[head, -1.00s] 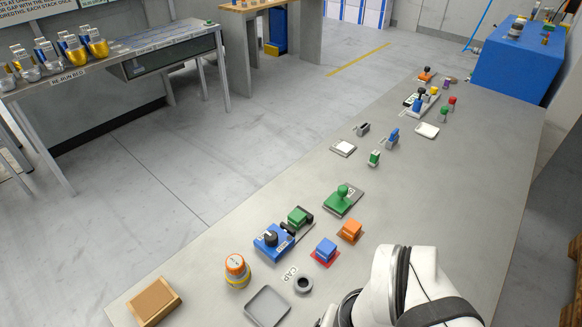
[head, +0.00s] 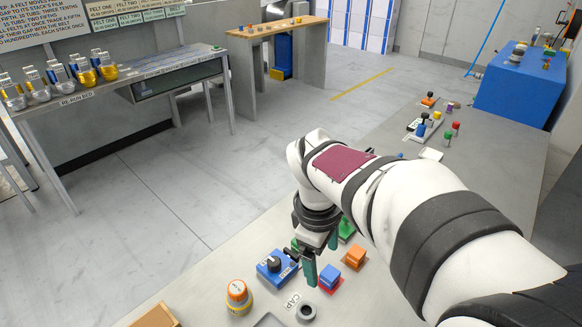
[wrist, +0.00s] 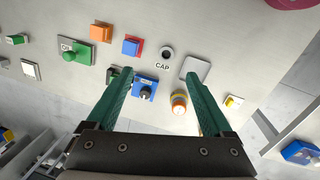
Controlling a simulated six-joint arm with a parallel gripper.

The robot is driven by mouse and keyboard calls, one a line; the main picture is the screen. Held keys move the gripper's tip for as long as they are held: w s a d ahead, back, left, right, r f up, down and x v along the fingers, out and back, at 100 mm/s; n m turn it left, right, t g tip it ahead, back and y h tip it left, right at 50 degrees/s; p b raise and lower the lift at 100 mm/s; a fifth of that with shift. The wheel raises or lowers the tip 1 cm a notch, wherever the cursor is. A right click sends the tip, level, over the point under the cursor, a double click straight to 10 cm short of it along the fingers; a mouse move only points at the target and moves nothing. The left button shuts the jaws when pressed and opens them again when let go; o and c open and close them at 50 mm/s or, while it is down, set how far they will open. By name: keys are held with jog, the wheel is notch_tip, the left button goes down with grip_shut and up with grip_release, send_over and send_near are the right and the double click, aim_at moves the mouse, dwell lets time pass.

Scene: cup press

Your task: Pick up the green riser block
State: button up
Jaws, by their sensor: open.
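The green riser block (head: 295,244) shows only as a small green patch in the head view, behind the blue unit with a black knob (head: 275,265) and mostly covered by my gripper. My gripper (head: 321,257) has green fingers and points down above the bench, near the blue unit. In the wrist view my gripper (wrist: 158,75) is open, its fingers wide apart, with nothing held between them.
Close by are an orange block (head: 356,257), a blue block on a red pad (head: 330,275), a dark ring (head: 306,312) and an orange-yellow round container (head: 238,295). A green knobbed piece (wrist: 75,52) stands left in the wrist view.

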jog(key=w+a+f+n+t+h, duration=0.1)
jog(key=w+a+f+n, duration=0.25)
jog(key=w+n, duration=0.5)
jog(key=w+a+f+n+t+h, duration=0.1)
jog(key=w+a+f+n, duration=0.25)
jog(key=w+n, duration=0.45)
jog(key=shift+m, duration=0.35)
jog(key=x, duration=1.7)
jog(key=shift+d+r, duration=0.15)
jog(key=shift+d, duration=0.1)
grip_shut()
